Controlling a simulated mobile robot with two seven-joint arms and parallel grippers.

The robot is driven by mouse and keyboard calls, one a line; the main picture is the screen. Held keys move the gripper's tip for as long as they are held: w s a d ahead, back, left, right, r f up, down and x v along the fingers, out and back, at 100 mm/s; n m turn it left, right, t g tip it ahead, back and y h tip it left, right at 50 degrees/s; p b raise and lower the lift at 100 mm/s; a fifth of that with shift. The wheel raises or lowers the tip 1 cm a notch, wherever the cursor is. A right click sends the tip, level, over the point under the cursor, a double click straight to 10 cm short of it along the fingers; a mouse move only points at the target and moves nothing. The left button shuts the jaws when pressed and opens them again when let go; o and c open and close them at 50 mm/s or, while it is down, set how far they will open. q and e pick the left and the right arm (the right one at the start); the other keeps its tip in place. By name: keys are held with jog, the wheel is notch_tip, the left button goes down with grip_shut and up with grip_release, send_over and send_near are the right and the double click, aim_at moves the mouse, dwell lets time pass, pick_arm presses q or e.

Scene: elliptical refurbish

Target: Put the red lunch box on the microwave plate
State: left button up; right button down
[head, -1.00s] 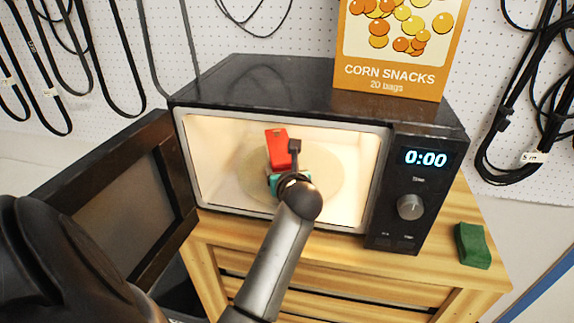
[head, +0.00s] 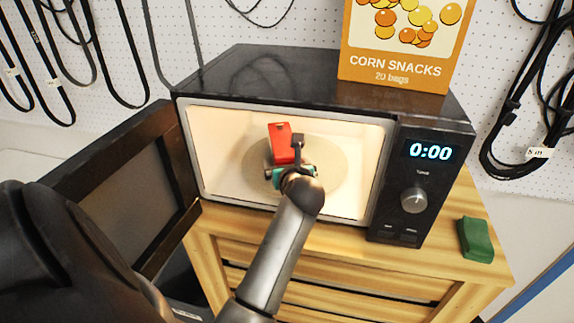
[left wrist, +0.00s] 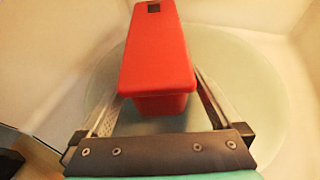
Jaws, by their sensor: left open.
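The red lunch box (head: 279,141) is inside the open microwave (head: 330,110), over the round glass plate (head: 332,172). In the left wrist view the red lunch box (left wrist: 157,55) appears to rest on the pale plate (left wrist: 262,95), though its underside is hidden. My left gripper (head: 284,165) reaches in through the microwave opening. In the left wrist view its fingers (left wrist: 158,92) are spread, one on each side of the box's near end. Whether either finger touches the box cannot be told. My right gripper is out of view.
The microwave door (head: 110,195) hangs open to the left. A corn snacks box (head: 395,50) stands on top of the microwave. A green sponge (head: 475,240) lies on the wooden cabinet (head: 330,255) at right.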

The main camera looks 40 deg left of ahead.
pick_arm(q)
jog(key=v, duration=1.2)
jog(key=shift+r, duration=0.2)
jog(key=shift+d+f, duration=0.1)
